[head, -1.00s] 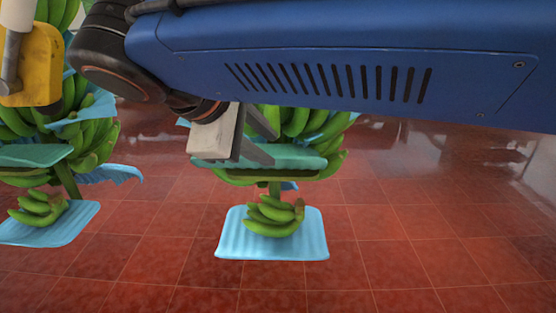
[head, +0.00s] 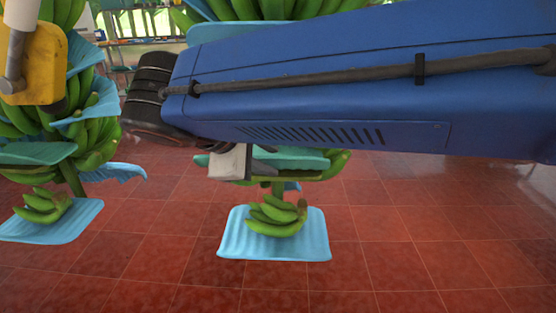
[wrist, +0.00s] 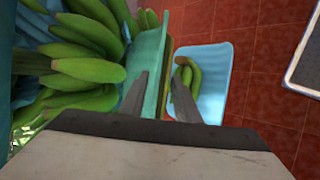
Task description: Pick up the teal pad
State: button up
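The teal pad (head: 303,160) sits level in the hanging banana bunch at the centre of the head view, partly hidden behind my gripper (head: 254,163). In the wrist view the teal pad (wrist: 149,50) stands edge-on, and my gripper (wrist: 161,74) is open around its near edge. One finger overlaps the pad's left face; the other is to the right of its edge. I cannot tell whether either finger touches the pad. Green bananas (wrist: 88,65) lie close on the left side of the pad.
A light blue pad (head: 235,245) with a small banana hand (head: 275,216) hangs below. A second bunch with another teal pad (head: 35,153) and a blue pad (head: 50,232) hangs at left, near yellow equipment (head: 38,65). Red tiled floor is open at front and right.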

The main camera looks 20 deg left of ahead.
aim_at(280, 165)
jog(key=shift+x, duration=3.4)
jog(key=shift+a, duration=0.1)
grip_shut()
